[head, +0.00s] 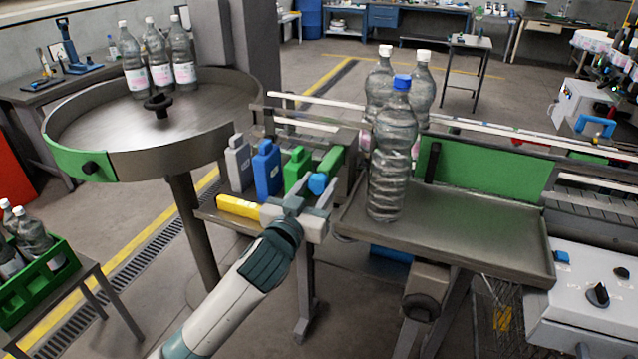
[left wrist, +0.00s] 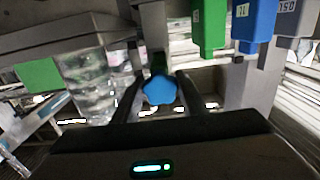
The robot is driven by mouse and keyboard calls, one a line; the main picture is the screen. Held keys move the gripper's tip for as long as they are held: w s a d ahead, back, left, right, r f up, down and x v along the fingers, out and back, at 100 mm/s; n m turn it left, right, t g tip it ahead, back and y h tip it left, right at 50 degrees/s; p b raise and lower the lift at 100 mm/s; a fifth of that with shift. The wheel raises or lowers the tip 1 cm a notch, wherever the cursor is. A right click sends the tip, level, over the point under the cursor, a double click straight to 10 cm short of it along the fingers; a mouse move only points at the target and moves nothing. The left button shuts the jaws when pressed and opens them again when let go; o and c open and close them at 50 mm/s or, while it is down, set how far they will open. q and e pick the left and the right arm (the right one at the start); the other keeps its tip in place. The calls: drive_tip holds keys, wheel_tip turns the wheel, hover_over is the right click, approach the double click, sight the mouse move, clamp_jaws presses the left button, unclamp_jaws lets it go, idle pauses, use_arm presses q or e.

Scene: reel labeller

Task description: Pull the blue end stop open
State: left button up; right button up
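The end stop's blue knob (head: 318,183) shows on the near side of the green guide block, just past my left gripper (head: 314,207). In the left wrist view the blue knob (left wrist: 160,90) sits in the middle, between the two dark fingers of my left gripper (left wrist: 160,88). The fingers stand apart, one on each side of the knob, with thin gaps showing. Whether either finger touches it is hard to tell. The stop's body behind the knob is mostly hidden. My right gripper is in neither view.
A round table (head: 200,130) is at left.

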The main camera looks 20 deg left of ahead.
use_arm(q)
drive_tip(key=o, duration=0.3)
drive_tip(key=shift+s+f+b, duration=0.1)
drive_tip(key=shift+s+b, duration=0.25)
drive_tip(key=shift+s, duration=0.45)
drive_tip(key=shift+s+a+p, duration=0.15)
drive_tip(key=shift+s+p, duration=1.25)
drive_tip(key=shift+s, duration=2.55)
drive_tip(key=shift+s+a+p, duration=0.15)
drive_tip(key=shift+s+p, duration=1.2)
drive_tip(key=shift+s, duration=2.55)
